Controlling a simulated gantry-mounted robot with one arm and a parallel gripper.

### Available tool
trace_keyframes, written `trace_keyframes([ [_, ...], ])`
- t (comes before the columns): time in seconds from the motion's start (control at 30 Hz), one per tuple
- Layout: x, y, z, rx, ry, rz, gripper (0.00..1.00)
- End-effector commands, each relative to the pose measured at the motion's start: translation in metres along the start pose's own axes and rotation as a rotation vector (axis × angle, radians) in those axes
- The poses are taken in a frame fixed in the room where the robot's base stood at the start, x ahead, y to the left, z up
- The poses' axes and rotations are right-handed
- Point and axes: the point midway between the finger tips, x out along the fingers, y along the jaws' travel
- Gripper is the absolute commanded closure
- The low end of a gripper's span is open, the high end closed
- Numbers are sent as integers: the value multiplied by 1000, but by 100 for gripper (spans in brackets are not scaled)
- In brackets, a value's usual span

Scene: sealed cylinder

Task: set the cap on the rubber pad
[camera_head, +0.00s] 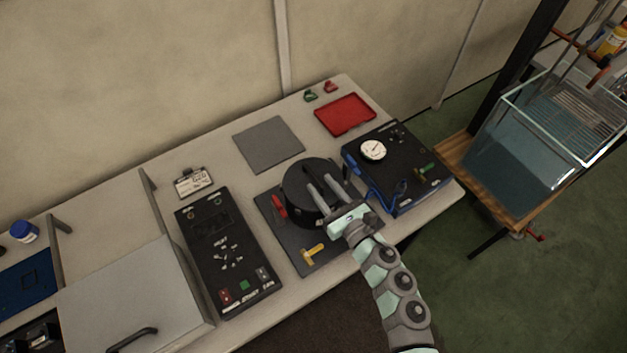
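The dark round cap (303,172) is on top of the black cylinder (297,206), with a raised dark bar across it. My gripper (320,182) reaches over the cap from the lower right. Its two pale fingers are apart, with dark cap or bar between and below them. I cannot tell whether they touch the bar. A flat grey square, which looks like the rubber pad (268,145), lies bare on the bench behind the cylinder, to its upper left. My gripper and wrist hide the cylinder's right side.
A black box with a dial gauge (373,149) and blue hose stands close right of the cylinder. A red tray (345,115) lies behind it. A red-handled part (279,205) and a yellow T-shaped part (312,254) are by the cylinder. A control panel (226,250) is left.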

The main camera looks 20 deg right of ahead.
Motion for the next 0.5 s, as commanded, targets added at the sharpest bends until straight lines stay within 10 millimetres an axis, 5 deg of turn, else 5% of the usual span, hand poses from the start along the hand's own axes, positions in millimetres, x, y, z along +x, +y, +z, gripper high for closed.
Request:
trace_keyframes([
  [0.2, 30, 0, 2, 1, -3, 1, 62],
  [0.5, 32, 0, 0, 1, 0, 0, 64],
])
